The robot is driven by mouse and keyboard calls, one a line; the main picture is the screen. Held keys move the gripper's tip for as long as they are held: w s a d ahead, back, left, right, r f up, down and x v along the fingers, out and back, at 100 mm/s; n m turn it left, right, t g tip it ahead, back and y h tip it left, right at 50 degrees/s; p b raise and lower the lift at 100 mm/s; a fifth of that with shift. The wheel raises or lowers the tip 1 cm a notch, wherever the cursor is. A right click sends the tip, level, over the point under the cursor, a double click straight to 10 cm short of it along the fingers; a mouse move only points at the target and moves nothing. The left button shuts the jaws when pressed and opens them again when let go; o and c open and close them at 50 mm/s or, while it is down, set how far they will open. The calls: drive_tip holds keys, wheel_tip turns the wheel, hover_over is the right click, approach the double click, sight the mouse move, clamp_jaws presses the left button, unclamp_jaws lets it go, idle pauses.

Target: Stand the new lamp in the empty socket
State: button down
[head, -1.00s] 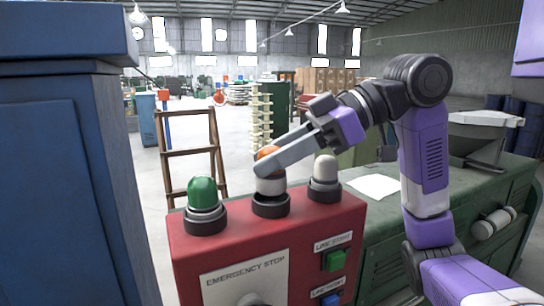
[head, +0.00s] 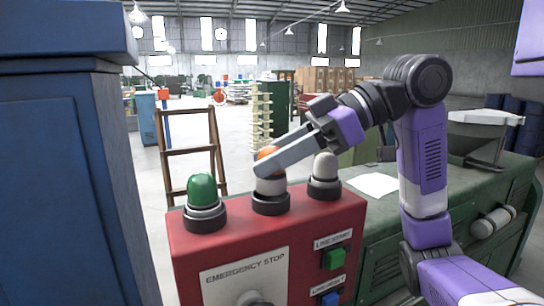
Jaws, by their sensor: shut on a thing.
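An orange lamp with a pale base (head: 271,186) stands upright at the middle socket (head: 271,204) on top of the red control box (head: 220,250). My gripper (head: 265,165) is shut on the lamp, its grey fingers reaching in from the upper right and covering part of the orange dome. The lamp's base meets the dark socket ring; whether it is fully seated I cannot tell. A green lamp (head: 202,188) stands in the left socket, and a white lamp (head: 325,167) stands in the right socket.
A blue cabinet (head: 60,170) fills the left side. A green bench (head: 420,215) with a white paper sheet (head: 372,185) lies right of the box. A wooden ladder (head: 190,150) stands behind. The box front carries a green button (head: 334,258) and a blue button (head: 331,299).

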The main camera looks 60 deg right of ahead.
drive_tip(key=shift+f+b, duration=0.8)
drive_tip(key=shift+f, duration=0.3)
idle(0.6)
drive_tip(key=c, duration=0.9)
unclamp_jaws()
drive_tip(key=shift+o, duration=0.2)
drive_tip(key=shift+b+v, duration=0.85)
drive_tip(key=shift+v, duration=3.05)
